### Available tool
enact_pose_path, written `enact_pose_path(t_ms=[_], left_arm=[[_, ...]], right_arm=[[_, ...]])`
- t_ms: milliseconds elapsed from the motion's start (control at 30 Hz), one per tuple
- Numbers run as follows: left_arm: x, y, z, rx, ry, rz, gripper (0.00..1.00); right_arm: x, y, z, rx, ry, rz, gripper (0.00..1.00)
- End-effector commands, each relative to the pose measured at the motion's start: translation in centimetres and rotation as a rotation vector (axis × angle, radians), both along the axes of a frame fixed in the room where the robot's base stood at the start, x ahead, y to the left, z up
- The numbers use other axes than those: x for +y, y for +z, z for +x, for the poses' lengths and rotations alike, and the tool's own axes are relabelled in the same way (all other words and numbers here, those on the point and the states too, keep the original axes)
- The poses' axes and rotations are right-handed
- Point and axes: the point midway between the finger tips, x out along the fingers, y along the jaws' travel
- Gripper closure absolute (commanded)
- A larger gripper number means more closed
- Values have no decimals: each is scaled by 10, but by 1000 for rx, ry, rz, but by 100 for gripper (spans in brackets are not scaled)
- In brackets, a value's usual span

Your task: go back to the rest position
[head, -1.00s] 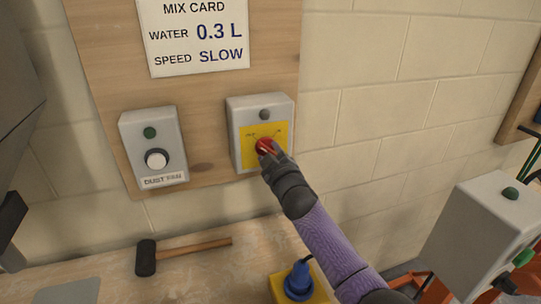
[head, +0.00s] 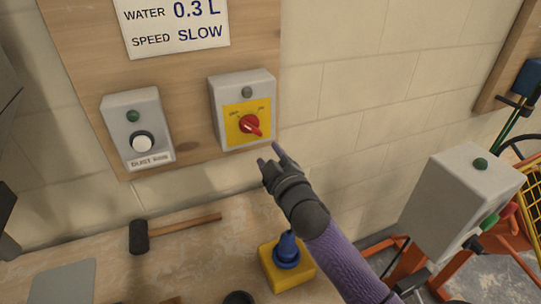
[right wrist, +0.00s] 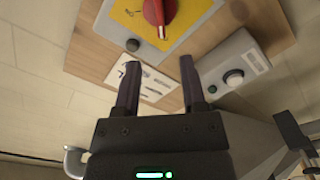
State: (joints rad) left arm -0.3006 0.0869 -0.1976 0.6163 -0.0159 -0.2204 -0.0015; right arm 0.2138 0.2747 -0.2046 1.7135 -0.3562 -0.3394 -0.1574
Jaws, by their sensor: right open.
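My right gripper (head: 270,157) is open and empty in the head view, below and slightly right of a grey switch box with a yellow plate (head: 233,137). Its red rotary knob (head: 249,124) is free of the fingers, with its pointer end toward the lower right. In the right wrist view the two open fingers (right wrist: 158,82) show with a gap between them, and the red knob (right wrist: 158,10) is beyond them at the top. My left gripper is not in view.
A dust fan box (head: 137,128) and a mix card (head: 178,25) are on the wooden board. A mallet (head: 140,236), a blue plug on a yellow block (head: 287,252) and a grey plate (head: 62,282) are on the bench. A grey control box (head: 455,200) stands at right.

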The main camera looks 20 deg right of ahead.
Motion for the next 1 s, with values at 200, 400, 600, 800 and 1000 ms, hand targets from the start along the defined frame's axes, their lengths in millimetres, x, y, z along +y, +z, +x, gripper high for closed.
enact_pose_path(t_ms=[200,400,600,800,1000], left_arm=[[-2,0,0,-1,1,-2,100],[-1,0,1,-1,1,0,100],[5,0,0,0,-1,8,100],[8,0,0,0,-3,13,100],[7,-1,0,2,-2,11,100]], right_arm=[[0,0,0,0,0,0,47],[0,-58,-53,281,-107,168,47],[6,-118,-150,699,-252,368,47],[16,-140,-233,1006,-347,476,47],[25,-144,-306,1271,-423,538,47]])
